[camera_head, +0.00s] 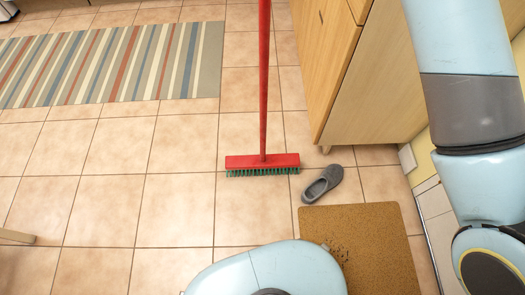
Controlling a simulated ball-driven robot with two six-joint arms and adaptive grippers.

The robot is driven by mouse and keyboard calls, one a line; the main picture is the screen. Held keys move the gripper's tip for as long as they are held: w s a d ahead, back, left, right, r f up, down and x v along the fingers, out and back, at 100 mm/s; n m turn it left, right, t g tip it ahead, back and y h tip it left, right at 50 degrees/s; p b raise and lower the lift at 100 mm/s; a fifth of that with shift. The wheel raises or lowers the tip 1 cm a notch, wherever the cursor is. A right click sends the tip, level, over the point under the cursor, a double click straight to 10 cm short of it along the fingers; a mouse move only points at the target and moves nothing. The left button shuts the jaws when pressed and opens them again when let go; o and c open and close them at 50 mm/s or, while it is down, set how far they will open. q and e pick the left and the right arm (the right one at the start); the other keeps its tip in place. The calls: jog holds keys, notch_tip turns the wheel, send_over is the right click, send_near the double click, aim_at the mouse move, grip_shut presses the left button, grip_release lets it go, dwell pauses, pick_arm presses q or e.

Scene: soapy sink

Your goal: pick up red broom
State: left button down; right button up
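A red broom (263,95) shows in the head view near the top middle. Its red handle runs upright out of the top of the picture. Its wide red head (263,160) has green bristles that rest on the tiled floor. One of my arms, light blue and grey, fills the right edge of the picture. Neither gripper shows in the frame. The top end of the broom handle is out of view.
A grey slipper (322,184) lies right of the broom head. A brown mat (362,250) lies in front of it. A wooden cabinet (365,85) stands at the right. A striped rug (115,65) lies at upper left.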

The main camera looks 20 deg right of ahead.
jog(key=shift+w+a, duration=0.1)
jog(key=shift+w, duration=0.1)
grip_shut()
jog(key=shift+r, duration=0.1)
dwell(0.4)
